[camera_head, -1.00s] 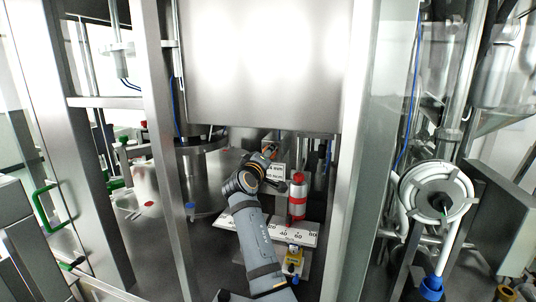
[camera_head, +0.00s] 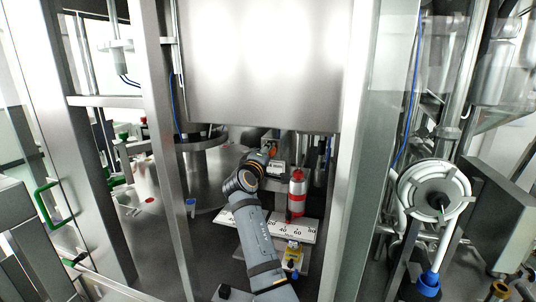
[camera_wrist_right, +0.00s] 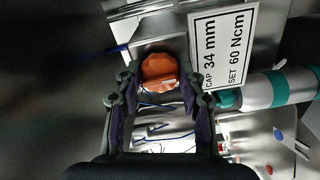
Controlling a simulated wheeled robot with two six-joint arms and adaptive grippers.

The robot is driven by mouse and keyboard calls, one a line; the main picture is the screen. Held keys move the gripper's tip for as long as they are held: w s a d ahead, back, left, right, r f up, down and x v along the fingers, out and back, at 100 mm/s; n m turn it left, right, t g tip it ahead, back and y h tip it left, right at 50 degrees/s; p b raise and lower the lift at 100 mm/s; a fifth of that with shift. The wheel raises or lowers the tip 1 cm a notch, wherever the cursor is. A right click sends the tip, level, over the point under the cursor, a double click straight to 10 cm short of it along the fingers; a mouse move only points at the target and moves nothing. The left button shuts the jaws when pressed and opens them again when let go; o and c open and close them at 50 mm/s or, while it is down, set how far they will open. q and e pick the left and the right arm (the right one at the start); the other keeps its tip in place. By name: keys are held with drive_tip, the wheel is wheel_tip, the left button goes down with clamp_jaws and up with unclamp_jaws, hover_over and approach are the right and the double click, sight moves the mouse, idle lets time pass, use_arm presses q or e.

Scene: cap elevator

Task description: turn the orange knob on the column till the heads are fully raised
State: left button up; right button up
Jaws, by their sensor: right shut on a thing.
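The orange knob (camera_wrist_right: 160,72) is in the upper middle of the right wrist view, between the fingers of my right gripper (camera_wrist_right: 160,92). Its fingers are shut on the knob from both sides. In the head view a bit of the orange knob (camera_head: 272,151) shows at the tip of my right gripper (camera_head: 272,162), inside the machine frame. The gripper covers most of it and part of the column. The capping heads cannot be made out; a steel panel (camera_head: 262,65) covers the upper middle. My left gripper is not in view.
A label reading CAP 34 mm, SET 60 Ncm (camera_wrist_right: 222,50) is beside the knob. A red and grey cylinder (camera_head: 297,195) stands right of my arm, near a white scale plate (camera_head: 302,231). Steel posts (camera_head: 345,160) flank the opening.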

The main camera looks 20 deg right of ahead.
drive_tip(key=o, duration=1.2)
drive_tip(key=shift+a, duration=0.15)
